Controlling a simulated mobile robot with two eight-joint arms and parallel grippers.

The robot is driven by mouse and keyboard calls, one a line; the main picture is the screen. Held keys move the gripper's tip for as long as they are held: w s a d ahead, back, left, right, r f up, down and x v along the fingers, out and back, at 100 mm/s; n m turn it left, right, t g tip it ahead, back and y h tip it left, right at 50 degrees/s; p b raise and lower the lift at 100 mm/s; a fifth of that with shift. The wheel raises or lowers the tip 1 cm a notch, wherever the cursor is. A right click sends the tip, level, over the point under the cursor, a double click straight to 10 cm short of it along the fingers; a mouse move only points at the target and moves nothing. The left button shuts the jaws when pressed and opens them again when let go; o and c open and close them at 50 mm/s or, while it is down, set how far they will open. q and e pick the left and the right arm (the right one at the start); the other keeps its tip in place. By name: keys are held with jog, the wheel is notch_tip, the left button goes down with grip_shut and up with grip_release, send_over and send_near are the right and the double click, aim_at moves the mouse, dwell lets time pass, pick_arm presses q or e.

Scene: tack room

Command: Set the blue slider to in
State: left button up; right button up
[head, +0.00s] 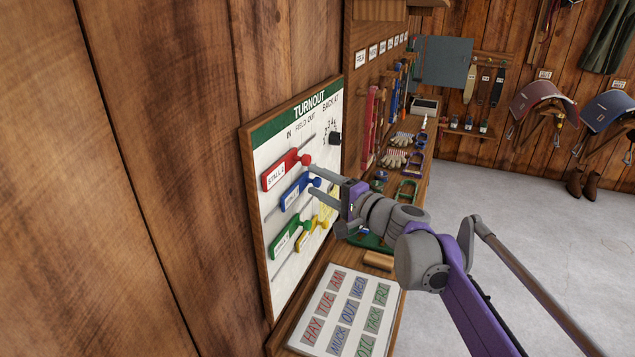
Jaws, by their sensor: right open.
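The blue slider (293,195) sits on its rod on the TURNOUT board (262,150), between the red slider above and the green slider below. It stands a little farther right than the red slider, with bare rod at its left. The board heading reads IN, FIELD, OUT from left to right; I cannot tell exactly which column the blue slider is under. My right gripper (311,181) is open at the blue slider's right end, one finger above and one below its round knob. Whether the fingers touch the knob is unclear. My left gripper is out of view.
The red slider (283,171), green slider (286,240) and yellow slider (308,234) are close by. A black knob (335,138) is at the board's upper right. A lettered magnet board (316,309) lies below. Gloves (394,158) and tools fill the bench behind.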

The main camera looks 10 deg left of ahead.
jog(key=shift+w+a, duration=0.15)
jog(key=shift+w, duration=0.05)
grip_shut()
jog(key=shift+s, duration=0.1)
dwell(1.3)
